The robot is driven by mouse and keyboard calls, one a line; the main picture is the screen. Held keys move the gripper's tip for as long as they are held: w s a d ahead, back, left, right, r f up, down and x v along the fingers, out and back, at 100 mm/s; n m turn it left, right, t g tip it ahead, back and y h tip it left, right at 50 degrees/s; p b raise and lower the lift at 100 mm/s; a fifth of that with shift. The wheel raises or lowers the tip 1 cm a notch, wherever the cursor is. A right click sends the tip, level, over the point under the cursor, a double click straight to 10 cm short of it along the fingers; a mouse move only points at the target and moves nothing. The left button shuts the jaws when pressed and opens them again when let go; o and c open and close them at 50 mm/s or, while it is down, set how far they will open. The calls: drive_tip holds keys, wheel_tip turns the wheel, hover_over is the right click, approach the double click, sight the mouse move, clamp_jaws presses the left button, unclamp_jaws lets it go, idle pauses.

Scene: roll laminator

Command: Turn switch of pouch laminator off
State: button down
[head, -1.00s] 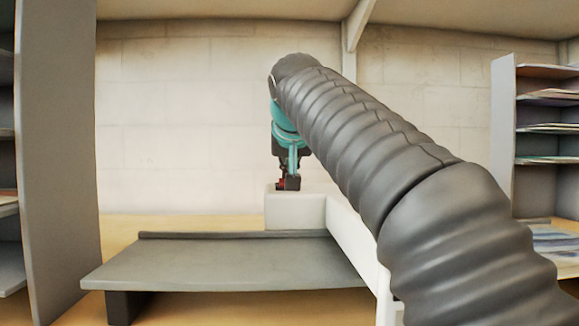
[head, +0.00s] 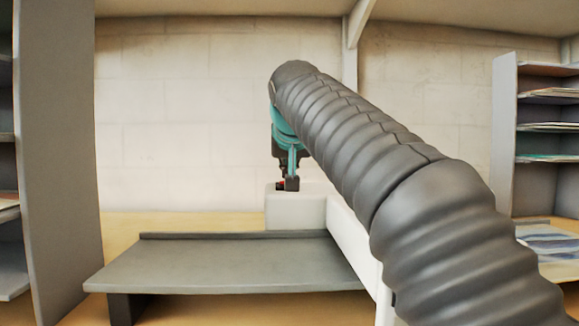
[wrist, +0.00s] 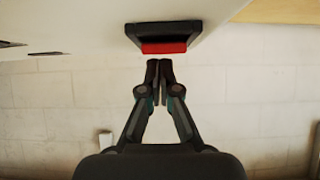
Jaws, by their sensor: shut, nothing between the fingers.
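The laminator is a white body (head: 296,212) with a grey feed tray (head: 230,266) in front of it, seen in the head view. Its switch is a red rocker (wrist: 164,47) in a black frame, at the top middle of the wrist view. A bit of red also shows in the head view (head: 281,185) on top of the white body's left end. My gripper (wrist: 159,65) is shut and empty, with its fingertips just short of the red rocker in the picture. I cannot tell whether they touch it. In the head view my gripper (head: 291,184) is just above the white body.
A grey shelf unit (head: 62,150) stands at the left. Another shelf with stacked sheets (head: 548,125) stands at the right. A pale wall (head: 180,130) is behind the laminator. The wooden tabletop (head: 150,224) is clear left of the white body.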

idle(0.3)
drive_tip(key=v, duration=1.2)
drive_tip(key=shift+w, duration=0.1)
